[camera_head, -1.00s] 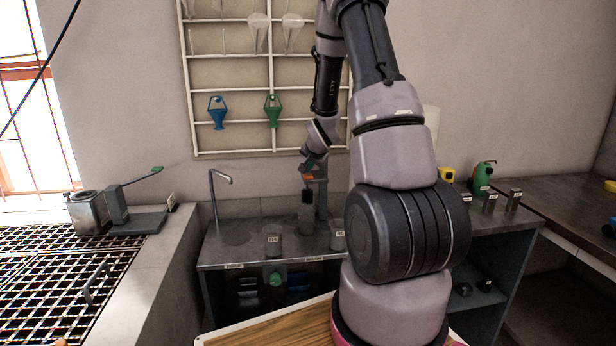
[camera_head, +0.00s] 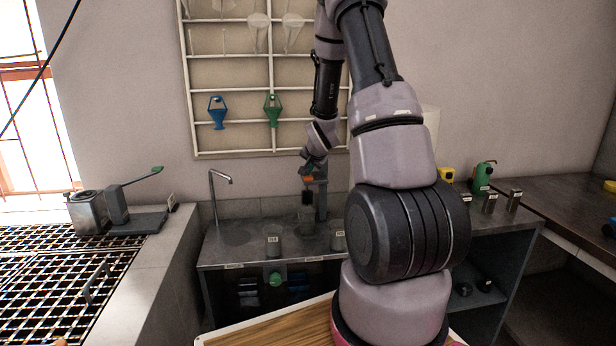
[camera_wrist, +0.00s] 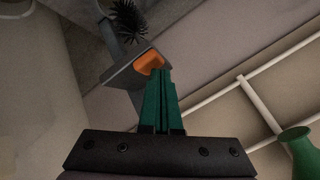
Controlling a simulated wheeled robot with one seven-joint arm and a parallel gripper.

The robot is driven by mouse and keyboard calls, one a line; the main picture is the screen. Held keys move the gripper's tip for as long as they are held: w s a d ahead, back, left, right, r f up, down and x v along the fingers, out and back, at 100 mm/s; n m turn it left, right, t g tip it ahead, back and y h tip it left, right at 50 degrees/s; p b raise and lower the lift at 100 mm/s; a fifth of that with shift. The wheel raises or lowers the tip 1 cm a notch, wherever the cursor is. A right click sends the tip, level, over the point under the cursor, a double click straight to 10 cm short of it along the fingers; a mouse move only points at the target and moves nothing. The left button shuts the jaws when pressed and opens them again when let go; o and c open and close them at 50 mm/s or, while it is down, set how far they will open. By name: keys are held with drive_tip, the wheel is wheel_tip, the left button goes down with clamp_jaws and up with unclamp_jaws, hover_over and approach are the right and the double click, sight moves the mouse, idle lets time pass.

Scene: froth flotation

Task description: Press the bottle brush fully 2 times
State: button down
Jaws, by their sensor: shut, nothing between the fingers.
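The bottle brush is a grey device with a dark bristle head (camera_wrist: 128,20) and an orange pad (camera_wrist: 149,62) on its arm, in the wrist view. In the head view its dark bristles (camera_head: 307,197) hang above the dark bench. My gripper (camera_wrist: 159,73) has green fingers, shut and empty, with their tips right at the orange pad. I cannot tell whether they touch it. In the head view my gripper (camera_head: 311,165) is small, just above the device, and partly dark against it.
A bent tap (camera_head: 221,178) stands left of the brush. A wall rack (camera_head: 190,100) holds blue and green funnels. A green bottle (camera_head: 482,177) is at the right. My arm hides part of the bench.

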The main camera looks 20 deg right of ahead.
sight(308, 185)
drive_tip(key=shift+f, duration=3.1)
idle(2.0)
drive_tip(key=shift+r, duration=3.95)
drive_tip(key=shift+f, duration=0.2)
drive_tip(key=shift+f, duration=0.25)
